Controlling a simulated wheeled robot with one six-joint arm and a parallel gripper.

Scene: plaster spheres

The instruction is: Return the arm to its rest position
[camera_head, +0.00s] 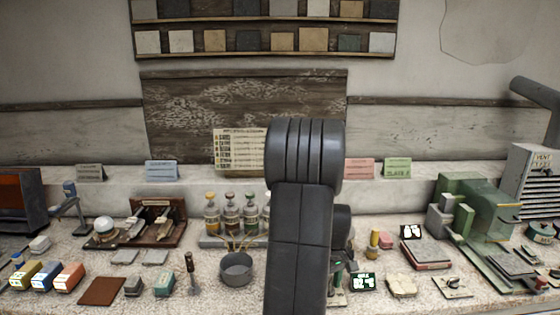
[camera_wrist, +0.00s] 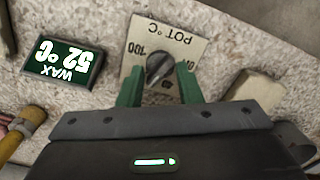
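My arm (camera_head: 300,220) rises in the middle of the camera_head view and hides most of my gripper. In the wrist view my gripper's two green fingers (camera_wrist: 158,82) are apart, with nothing held between them. Ahead of and between the fingertips is a dark round knob (camera_wrist: 159,68) on a cream dial plate (camera_wrist: 140,42) marked "POT °C" and "100", seen upside down. I cannot tell whether a finger touches the knob.
A dark display (camera_wrist: 63,63) reading "WAX 52 °C" lies left of the dial. A grey pot (camera_head: 236,270) stands left of my arm, with bottles (camera_head: 230,214) behind. A green machine (camera_head: 475,215) stands at the right. The bench is crowded.

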